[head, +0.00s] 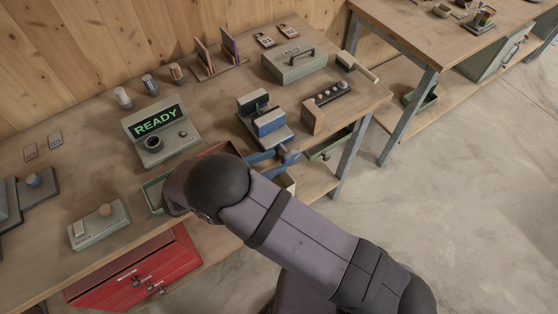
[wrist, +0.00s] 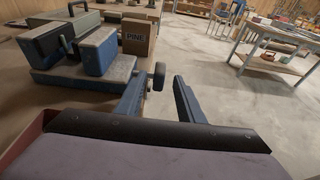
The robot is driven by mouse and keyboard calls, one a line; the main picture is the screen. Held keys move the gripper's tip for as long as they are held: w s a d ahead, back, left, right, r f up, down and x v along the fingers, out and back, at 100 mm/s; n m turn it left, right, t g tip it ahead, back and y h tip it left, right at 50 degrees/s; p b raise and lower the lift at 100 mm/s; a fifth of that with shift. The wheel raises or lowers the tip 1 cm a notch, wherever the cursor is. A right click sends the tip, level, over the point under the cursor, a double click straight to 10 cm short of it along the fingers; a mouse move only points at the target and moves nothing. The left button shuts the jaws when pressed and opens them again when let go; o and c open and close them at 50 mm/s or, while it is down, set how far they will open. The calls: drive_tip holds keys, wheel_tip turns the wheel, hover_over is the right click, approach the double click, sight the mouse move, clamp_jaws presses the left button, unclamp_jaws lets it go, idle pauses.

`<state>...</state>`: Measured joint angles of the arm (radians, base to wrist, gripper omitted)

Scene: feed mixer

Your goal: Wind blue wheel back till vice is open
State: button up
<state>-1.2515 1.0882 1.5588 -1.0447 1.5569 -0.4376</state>
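The vice (head: 265,120) stands near the front edge of the bench, with blue and dark jaw blocks on a grey base. It also shows at the left of the wrist view (wrist: 80,80). How wide its jaws stand apart is hard to tell. A small dark blue-grey wheel (wrist: 159,76) shows nearly edge-on, to the right of the vice. My gripper (wrist: 163,84) is open, one blue finger on either side of the wheel in the picture. I cannot tell whether either finger touches it. In the head view my gripper (head: 277,157) is at the bench's front edge.
A block marked PINE (wrist: 137,38) stands behind the wheel. On the bench are a READY display box (head: 160,127), a green toolbox (head: 295,63), a block with several knobs (head: 328,105) and a brush (head: 356,67). Red drawers (head: 140,272) are below.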

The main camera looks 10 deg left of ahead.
sight(285, 157)
drive_tip(key=shift+s+a, duration=0.15)
drive_tip(key=shift+a, duration=0.05)
drive_tip(key=shift+r, duration=0.1)
drive_tip(key=shift+w+d+r+g+y, duration=0.2)
drive_tip(key=shift+d+r+g+y, duration=0.05)
drive_tip(key=shift+r+g+y, duration=0.25)
drive_tip(key=p+x, duration=0.3)
drive_tip(key=x, duration=0.3)
drive_tip(key=shift+w+d, duration=0.15)
drive_tip(key=shift+w+d+f, duration=0.3)
